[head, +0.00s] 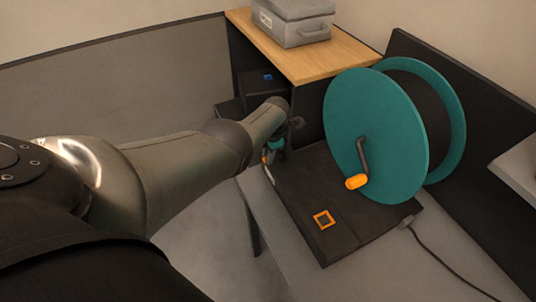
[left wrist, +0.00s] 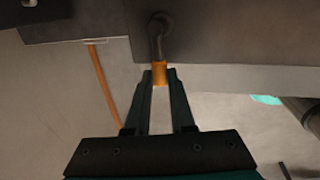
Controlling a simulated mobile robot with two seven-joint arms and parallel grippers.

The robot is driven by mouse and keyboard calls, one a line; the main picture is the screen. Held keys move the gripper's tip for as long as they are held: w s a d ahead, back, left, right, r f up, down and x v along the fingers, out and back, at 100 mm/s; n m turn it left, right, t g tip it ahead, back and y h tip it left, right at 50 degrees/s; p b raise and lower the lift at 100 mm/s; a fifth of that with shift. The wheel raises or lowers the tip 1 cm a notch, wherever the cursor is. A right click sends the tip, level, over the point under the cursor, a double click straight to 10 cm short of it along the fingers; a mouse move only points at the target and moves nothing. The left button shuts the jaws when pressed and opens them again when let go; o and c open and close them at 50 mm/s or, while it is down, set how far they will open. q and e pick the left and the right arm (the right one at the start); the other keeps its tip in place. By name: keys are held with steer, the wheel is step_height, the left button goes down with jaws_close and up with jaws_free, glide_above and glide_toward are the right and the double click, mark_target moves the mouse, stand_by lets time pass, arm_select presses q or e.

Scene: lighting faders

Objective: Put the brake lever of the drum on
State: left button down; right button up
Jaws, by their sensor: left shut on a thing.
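The drum (head: 375,130) has teal round sides and stands on a dark base (head: 300,190) in the head view. A crank (head: 363,155) with an orange handle is on its near face. My left gripper (head: 270,156) is at the left edge of the base, mostly hidden by my own forearm. In the left wrist view, my left gripper (left wrist: 160,82) is shut on the orange end of a dark lever (left wrist: 159,72), which looks like the brake lever. The lever's dark arm curves up to a pivot on a dark surface. My right gripper is not in view.
An orange square outline (head: 323,219) marks the base top. A wooden shelf (head: 300,50) with a grey case (head: 295,22) stands behind. A cable (head: 445,258) runs from the base to the right. Dark panels border the right side.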

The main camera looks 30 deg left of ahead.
arm_select(q)
steer(key=c, duration=0.8)
jaws_free()
steer(key=shift+o, duration=0.2)
steer(key=shift+r, duration=0.1)
steer(key=shift+d+r+p, duration=0.1)
steer(key=shift+r+p, duration=0.45)
steer(key=shift+p, duration=0.15)
step_height(320, 180, up, 14)
steer(key=s+d+p, duration=0.1)
steer(key=d+p, duration=0.1)
steer(key=p, duration=0.6)
steer(key=shift+s+d+f, duration=0.2)
steer(key=shift+s, duration=0.1)
